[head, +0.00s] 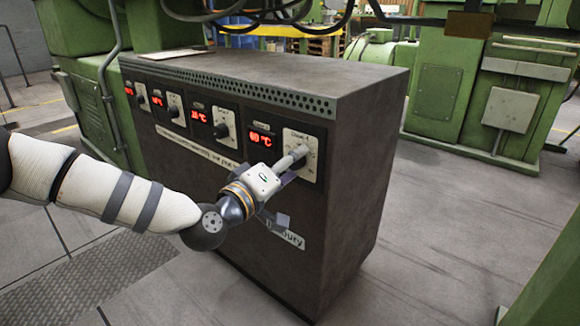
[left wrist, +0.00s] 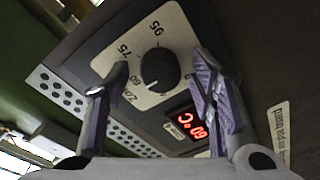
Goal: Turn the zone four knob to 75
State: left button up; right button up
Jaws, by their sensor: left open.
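The zone four knob (left wrist: 158,68) is a round black knob on a pale dial plate (left wrist: 175,30) marked 60, 75 and 95. A light pointer line shows on its lower part in the left wrist view. The red display (head: 260,140) beside it reads 60 °C; it also shows in the left wrist view (left wrist: 196,126). My left gripper (head: 292,165) is at the rightmost dial in the head view, largely hiding the knob there. In the left wrist view the open fingers (left wrist: 160,76) stand on either side of the knob, with visible gaps. My right gripper is out of view.
The dark control cabinet (head: 330,235) has several other displays and knobs, such as the neighbouring knob (head: 220,130), left of my gripper. A perforated strip (head: 290,98) runs above them. Green machines (head: 455,85) stand behind. The floor (head: 430,250) to the right is clear.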

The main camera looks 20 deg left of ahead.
pick_arm(q)
jog(key=shift+c, duration=0.3)
jog(key=c, duration=1.1)
jog(key=shift+r+m, duration=0.1)
jog(key=shift+m, duration=0.2)
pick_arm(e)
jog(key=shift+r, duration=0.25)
pick_arm(q)
jog(key=shift+m+t+h+p, duration=0.25)
jog(key=shift+m+p, duration=1.55)
jog(key=shift+m, duration=1.1)
jog(key=shift+m+t+h+p, duration=0.15)
jog(key=shift+m+h+p, duration=0.2)
jog(key=shift+m+p, duration=2)
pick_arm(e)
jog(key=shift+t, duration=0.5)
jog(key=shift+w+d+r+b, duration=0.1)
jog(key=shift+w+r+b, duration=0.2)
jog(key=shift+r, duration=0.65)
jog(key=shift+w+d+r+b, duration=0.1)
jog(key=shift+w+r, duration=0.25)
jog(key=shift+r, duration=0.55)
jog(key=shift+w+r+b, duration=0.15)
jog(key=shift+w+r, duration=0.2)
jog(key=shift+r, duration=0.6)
pick_arm(q)
jog(key=shift+m, duration=0.75)
